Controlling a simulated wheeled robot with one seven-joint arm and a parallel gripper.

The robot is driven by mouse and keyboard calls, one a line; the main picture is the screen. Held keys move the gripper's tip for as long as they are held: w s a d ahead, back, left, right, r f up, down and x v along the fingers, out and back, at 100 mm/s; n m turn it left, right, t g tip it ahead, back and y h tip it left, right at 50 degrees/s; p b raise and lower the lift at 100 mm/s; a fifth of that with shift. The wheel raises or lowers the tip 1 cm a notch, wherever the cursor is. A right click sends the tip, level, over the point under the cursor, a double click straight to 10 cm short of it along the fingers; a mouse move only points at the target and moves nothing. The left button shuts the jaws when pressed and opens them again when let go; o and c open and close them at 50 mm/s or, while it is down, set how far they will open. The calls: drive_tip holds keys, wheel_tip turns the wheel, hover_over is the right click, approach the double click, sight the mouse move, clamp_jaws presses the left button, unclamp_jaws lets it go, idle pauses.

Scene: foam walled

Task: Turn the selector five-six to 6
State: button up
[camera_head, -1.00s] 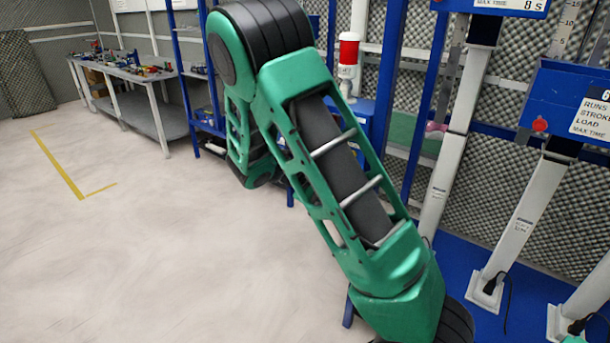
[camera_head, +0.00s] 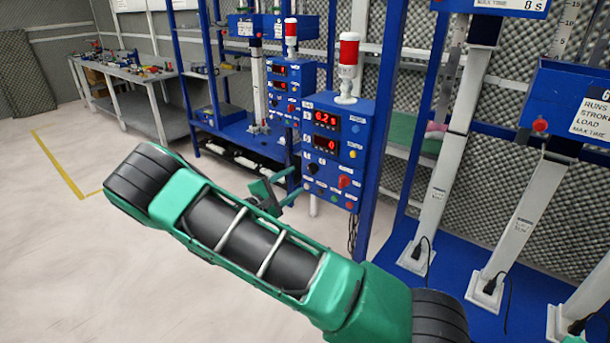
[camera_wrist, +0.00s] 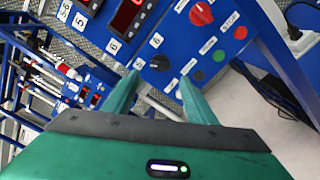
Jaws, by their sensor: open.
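The blue control box (camera_head: 332,130) stands right of centre in the head view, with red displays and a red-and-white lamp on top. In the wrist view its panel (camera_wrist: 125,62) fills the upper middle and carries a 5-6 label. A black knob (camera_wrist: 160,62), with small 5 and 6 labels around it, appears to be the selector; its pointer direction is too small to tell. It also shows in the head view (camera_head: 313,169). My gripper (camera_wrist: 160,81) is open and empty, its fingertips on either side of the knob in the picture, apparently short of it.
A red rotary knob (camera_wrist: 201,14), a red button (camera_wrist: 240,33) and a green button (camera_wrist: 199,75) sit near the selector. A second blue box (camera_head: 287,85) stands behind. Blue posts (camera_head: 380,95) rise close right of the box. The floor at left is clear.

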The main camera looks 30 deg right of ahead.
sight(309, 171)
drive_tip(key=x, duration=0.8)
drive_tip(key=shift+d, duration=0.1)
drive_tip(key=shift+c, duration=0.7)
drive_tip(key=c, duration=0.9)
